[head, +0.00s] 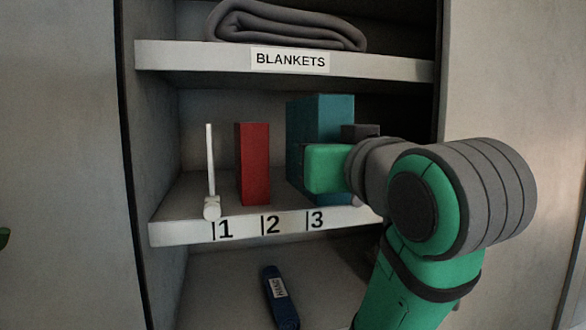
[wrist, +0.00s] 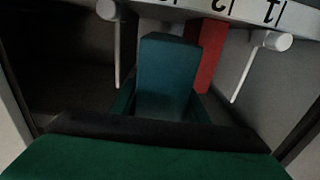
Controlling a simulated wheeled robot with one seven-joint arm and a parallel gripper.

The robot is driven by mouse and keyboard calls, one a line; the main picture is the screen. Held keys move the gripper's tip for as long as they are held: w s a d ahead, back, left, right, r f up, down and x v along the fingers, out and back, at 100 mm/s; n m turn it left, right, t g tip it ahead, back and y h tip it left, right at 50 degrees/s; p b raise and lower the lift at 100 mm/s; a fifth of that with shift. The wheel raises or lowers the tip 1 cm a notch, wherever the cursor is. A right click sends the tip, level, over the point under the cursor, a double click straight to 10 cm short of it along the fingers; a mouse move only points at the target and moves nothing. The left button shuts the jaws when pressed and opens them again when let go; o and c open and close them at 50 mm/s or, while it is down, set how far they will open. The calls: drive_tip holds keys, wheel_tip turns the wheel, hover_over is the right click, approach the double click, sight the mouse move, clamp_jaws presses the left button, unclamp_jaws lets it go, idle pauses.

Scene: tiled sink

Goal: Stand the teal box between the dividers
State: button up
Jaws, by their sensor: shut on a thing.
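The teal box (head: 328,112) is upright above the shelf at the mark 3, right of the red box. It also shows in the wrist view (wrist: 168,72), between my fingers. My gripper (head: 325,168) is shut on it from the front right. I cannot tell whether the box's base touches the shelf. A thin white divider (head: 210,160) stands left of the red box (head: 253,163), near mark 1. In the wrist view, one white divider (wrist: 117,50) is left of the teal box and another (wrist: 245,65) is right of the red box. My arm mostly hides the far-side divider in the head view.
The numbered shelf (head: 180,232) has a raised front lip. An upper shelf (head: 200,56) labelled BLANKETS holds a folded grey blanket (head: 285,25) and limits headroom. A dark blue object (head: 280,298) with a label lies on the bottom level. The cabinet's left wall is close to the divider.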

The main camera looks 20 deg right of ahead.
drive_tip(key=shift+w+f, duration=0.55)
drive_tip(key=shift+w, duration=1.8)
drive_tip(key=shift+w+f, duration=0.6)
drive_tip(key=shift+w, duration=1.8)
drive_tip(key=shift+w+f, duration=0.55)
drive_tip(key=shift+w, duration=1.8)
drive_tip(key=shift+f, duration=0.15)
drive_tip(key=o, duration=1.3)
drive_tip(key=s, duration=1.1)
drive_tip(key=shift+s+d, duration=0.15)
drive_tip(key=shift+s, duration=0.2)
